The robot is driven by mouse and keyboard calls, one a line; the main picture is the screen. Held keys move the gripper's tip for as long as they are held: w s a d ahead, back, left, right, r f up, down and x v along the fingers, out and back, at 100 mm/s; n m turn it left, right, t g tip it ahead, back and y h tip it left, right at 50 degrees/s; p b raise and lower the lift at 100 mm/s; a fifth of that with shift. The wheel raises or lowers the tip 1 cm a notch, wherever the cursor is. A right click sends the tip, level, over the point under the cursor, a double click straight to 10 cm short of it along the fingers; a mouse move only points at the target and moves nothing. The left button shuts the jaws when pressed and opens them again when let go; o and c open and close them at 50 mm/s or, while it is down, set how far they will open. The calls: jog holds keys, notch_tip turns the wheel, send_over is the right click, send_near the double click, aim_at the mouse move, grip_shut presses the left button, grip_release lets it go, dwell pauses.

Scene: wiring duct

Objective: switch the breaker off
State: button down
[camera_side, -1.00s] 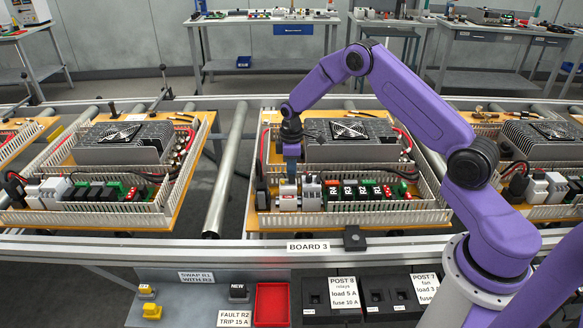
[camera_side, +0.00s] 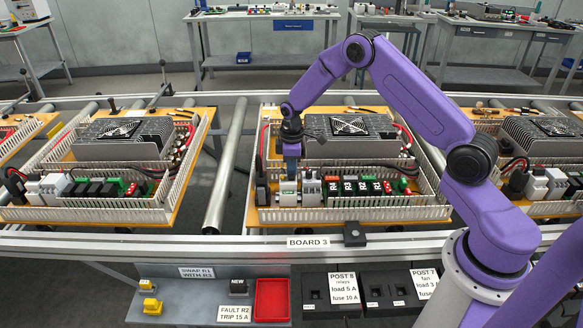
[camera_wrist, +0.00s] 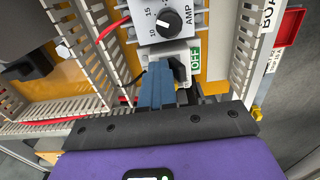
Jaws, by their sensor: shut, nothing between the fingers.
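The breaker (camera_wrist: 176,52) is a pale module with a black toggle (camera_wrist: 179,69) and a green OFF label (camera_wrist: 195,60) beside it. A round AMP dial (camera_wrist: 167,20) sits next to it in the wrist view. In the side view, the breaker (camera_side: 288,194) is at the left of the device row on board 3. My gripper (camera_wrist: 160,68) is shut and empty, its blue fingers right beside the toggle. I cannot tell whether they touch it. In the side view my gripper (camera_side: 291,170) points down just above the breaker. The fingers partly hide the breaker's face.
Slotted white duct walls (camera_side: 365,214) fence the row, and a grey finned unit (camera_side: 350,142) stands behind it. Several relays (camera_side: 362,186) sit to the right. A red wire (camera_wrist: 112,28) runs at the left in the wrist view. A red tray (camera_side: 271,300) lies in front.

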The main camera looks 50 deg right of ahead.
jog(key=shift+f, duration=0.1)
jog(key=shift+w+d, duration=0.15)
jog(key=shift+d, duration=0.05)
notch_tip(320, 180, up, 7)
dwell(0.8)
